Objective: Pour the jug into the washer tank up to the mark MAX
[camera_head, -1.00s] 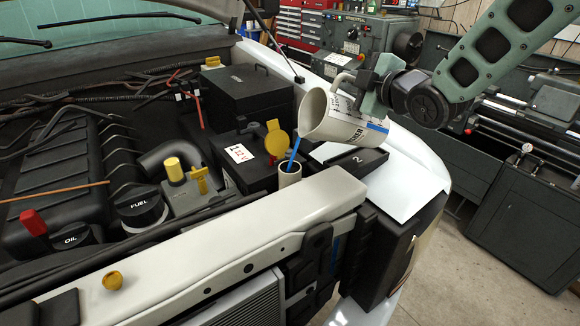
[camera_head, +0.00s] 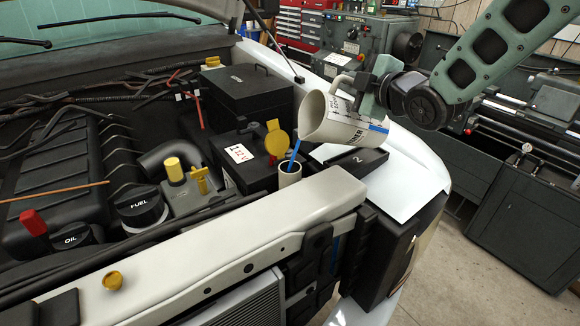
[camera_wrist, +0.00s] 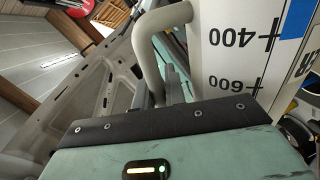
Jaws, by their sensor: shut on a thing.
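The cream jug (camera_head: 330,118) is tilted with its mouth to the left in the head view. A blue stream (camera_head: 295,151) runs from its lip into the open cream filler neck (camera_head: 289,176) of the washer tank. The yellow flap cap (camera_head: 276,138) stands open behind the neck. My gripper (camera_head: 362,88) is shut on the jug's handle. In the wrist view the handle (camera_wrist: 155,45) and the jug's marks 400 and 600 (camera_wrist: 240,60) show. The tank's body and its MAX mark are hidden behind the front panel, so its level cannot be seen.
FUEL (camera_head: 140,207) and OIL (camera_head: 72,238) caps are to the left.

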